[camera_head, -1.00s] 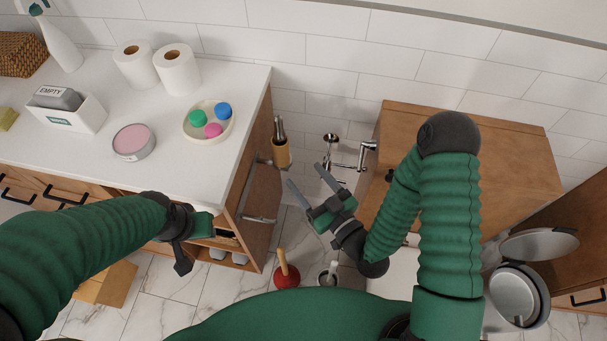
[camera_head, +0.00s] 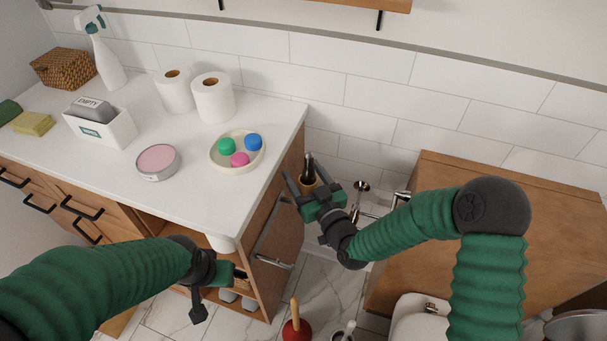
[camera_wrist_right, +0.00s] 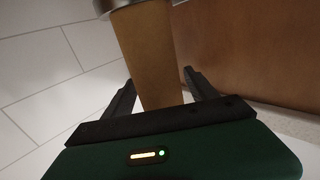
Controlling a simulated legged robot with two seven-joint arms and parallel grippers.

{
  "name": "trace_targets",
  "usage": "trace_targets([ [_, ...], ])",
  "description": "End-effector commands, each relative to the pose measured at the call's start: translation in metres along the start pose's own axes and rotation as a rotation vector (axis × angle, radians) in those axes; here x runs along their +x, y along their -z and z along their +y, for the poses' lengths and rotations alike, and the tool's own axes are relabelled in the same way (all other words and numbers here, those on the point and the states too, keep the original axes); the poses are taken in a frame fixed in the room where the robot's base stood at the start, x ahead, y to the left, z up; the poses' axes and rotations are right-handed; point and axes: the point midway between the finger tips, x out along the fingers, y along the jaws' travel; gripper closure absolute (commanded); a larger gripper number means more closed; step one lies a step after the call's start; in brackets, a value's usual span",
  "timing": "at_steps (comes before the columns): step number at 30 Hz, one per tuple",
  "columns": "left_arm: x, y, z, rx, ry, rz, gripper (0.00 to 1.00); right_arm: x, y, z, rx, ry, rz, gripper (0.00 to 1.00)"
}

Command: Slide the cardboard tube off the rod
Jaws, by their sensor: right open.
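The brown cardboard tube (camera_head: 308,184) stands upright on the rod (camera_head: 308,163) beside the vanity's right side. My right gripper (camera_head: 303,174) is open, with one finger on each side of the tube. In the right wrist view the tube (camera_wrist_right: 150,55) rises between the two spread fingers (camera_wrist_right: 160,90); I cannot tell whether they touch it. A metal piece (camera_wrist_right: 120,4) shows at the tube's far end. My left gripper (camera_head: 208,285) hangs in front of the vanity, away from the tube; its jaws are unclear.
The vanity counter (camera_head: 190,200) holds a dish (camera_head: 215,166) of coloured pieces, a pink-topped tin (camera_head: 157,160) and two paper rolls (camera_head: 213,98). A metal towel bar (camera_head: 272,240) is on its side. A plunger (camera_head: 296,325) stands on the floor. A wooden cabinet (camera_head: 480,178) is at right.

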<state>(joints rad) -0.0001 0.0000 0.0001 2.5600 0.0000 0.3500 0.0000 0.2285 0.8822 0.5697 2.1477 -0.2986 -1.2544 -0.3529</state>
Motion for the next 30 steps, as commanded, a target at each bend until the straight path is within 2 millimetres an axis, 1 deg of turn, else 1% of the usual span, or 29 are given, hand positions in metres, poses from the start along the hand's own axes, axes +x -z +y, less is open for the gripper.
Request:
trace_targets([
  [6,0.000,0.000,0.000,0.000,0.000,0.000,0.64,0.001,0.000,0.000,0.000,0.001,0.000,0.33],
  [7,0.000,0.000,0.000,0.000,0.000,0.000,0.64,0.001,0.000,0.000,0.000,0.001,0.000,0.36],
  [21,0.000,0.000,0.000,0.000,0.000,0.000,0.64,0.001,0.000,0.000,0.000,0.001,0.000,0.97],
  [23,-0.001,0.000,0.000,0.000,0.000,0.000,0.64,0.001,0.001,0.000,0.000,0.001,0.000,0.97],
  [25,-0.005,0.001,0.000,0.000,0.000,0.000,0.64,0.001,0.006,0.000,-0.001,0.001,0.001,0.97],
  [30,-0.019,0.004,0.000,0.000,0.000,0.000,0.64,0.001,0.025,-0.001,-0.001,0.002,0.001,0.97],
])
